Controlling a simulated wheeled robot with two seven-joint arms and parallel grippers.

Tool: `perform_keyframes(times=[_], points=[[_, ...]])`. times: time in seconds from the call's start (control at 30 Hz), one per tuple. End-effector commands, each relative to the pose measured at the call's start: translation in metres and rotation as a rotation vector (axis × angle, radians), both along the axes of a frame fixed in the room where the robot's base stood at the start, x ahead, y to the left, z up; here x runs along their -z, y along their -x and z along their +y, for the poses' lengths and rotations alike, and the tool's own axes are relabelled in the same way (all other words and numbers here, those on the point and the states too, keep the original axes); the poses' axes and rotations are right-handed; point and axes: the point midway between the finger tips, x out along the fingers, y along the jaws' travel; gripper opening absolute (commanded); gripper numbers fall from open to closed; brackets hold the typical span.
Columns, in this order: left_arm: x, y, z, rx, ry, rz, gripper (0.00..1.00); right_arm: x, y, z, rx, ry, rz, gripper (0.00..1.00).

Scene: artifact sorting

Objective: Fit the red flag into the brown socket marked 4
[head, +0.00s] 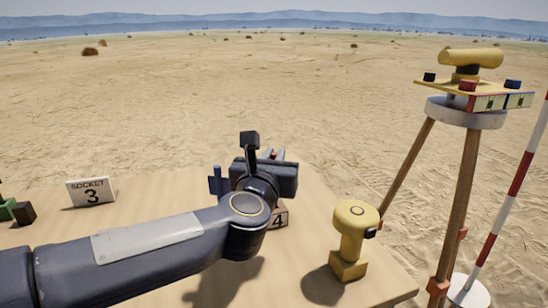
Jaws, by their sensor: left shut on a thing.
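My left gripper (273,162) is above the table, seen from behind, with its wrist hiding most of its fingers. My right gripper is not in view.
A blue upright piece (217,181) shows just left of the gripper. A yellow instrument (353,238) stands right, near the table edge. A tripod (466,120) and striped pole (507,200) stand beyond.

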Motion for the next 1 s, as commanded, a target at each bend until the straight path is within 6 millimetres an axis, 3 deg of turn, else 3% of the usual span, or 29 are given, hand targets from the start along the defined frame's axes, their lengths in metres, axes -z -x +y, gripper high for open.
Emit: perform_keyframes(times=[0.33,0.37,0.57,0.83,1.0], points=[[0.009,0.000,0.000,0.000,0.000,-0.001,0.00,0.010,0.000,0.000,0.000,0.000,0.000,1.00],[0.009,0.000,0.000,0.000,0.000,-0.001,0.13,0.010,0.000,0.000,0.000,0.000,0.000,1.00],[0.008,0.000,0.000,0.000,0.000,0.000,0.37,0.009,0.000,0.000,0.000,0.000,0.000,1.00],[0.008,0.001,0.000,0.000,0.000,0.000,0.37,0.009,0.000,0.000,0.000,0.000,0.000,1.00],[0.006,0.020,0.004,0.002,0.000,-0.003,0.37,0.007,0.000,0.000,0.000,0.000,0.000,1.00]])
